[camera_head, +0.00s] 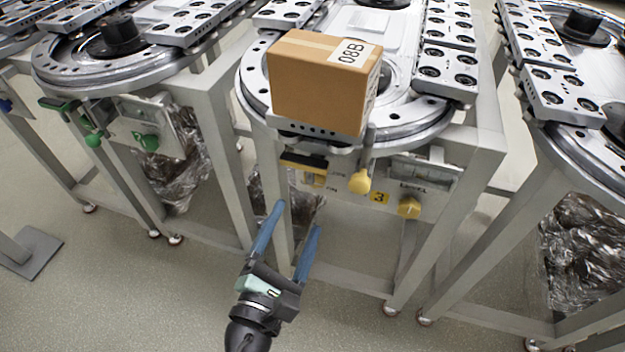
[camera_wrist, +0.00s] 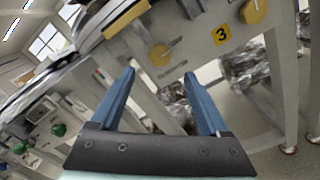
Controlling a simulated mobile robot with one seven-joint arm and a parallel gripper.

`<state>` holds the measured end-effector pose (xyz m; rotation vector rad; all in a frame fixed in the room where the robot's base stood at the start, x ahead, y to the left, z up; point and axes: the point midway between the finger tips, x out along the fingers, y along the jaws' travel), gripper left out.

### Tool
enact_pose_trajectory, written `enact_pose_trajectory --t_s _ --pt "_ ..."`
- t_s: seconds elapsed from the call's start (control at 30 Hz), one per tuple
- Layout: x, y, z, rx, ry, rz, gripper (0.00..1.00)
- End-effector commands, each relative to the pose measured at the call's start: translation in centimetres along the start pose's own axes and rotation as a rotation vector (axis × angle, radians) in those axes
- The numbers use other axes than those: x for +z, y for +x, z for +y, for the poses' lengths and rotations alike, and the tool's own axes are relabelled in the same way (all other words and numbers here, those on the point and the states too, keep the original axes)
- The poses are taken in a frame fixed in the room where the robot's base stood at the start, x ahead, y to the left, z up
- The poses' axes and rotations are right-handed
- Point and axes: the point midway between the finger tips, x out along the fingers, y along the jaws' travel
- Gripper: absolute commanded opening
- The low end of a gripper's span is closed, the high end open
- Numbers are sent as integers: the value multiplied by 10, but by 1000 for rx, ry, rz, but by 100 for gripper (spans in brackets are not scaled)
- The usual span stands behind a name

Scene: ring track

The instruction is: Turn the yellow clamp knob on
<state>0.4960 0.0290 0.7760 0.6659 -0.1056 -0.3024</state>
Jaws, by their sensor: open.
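In the wrist view a round yellow knob (camera_wrist: 160,55) sits on the grey front panel, ahead of the fingers, with small blurred labels around it. It appears to be the small yellow knob (camera_head: 319,181) beneath the left of the ring table in the head view, partly hidden there. A second yellow knob (camera_head: 409,208) sits right of the "3" label and also shows in the wrist view (camera_wrist: 254,11). I cannot read which label says clamp. My gripper (camera_head: 296,222) is open and empty, its two blue fingers apart, below and short of the panel.
A yellow ball-ended lever (camera_head: 360,182) hangs under the ring table's edge. A cardboard box (camera_head: 317,84) marked 08B sits on the table. Grey frame legs (camera_head: 436,246) stand either side. A neighbouring station with green knobs (camera_head: 146,142) is at the left. The front floor is clear.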

Motion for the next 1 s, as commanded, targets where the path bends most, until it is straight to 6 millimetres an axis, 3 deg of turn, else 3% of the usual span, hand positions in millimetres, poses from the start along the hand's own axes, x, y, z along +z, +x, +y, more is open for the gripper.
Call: enact_pose_trajectory --t_s 0.2,0.4,0.6,0.87,1.0 --pt "2 47 0 1 0 -5 79" --pt "1 75 0 1 0 -2 79" --pt "1 87 0 1 1 -1 79" --pt "1 87 0 1 2 0 79" --pt "1 87 0 1 2 0 57"
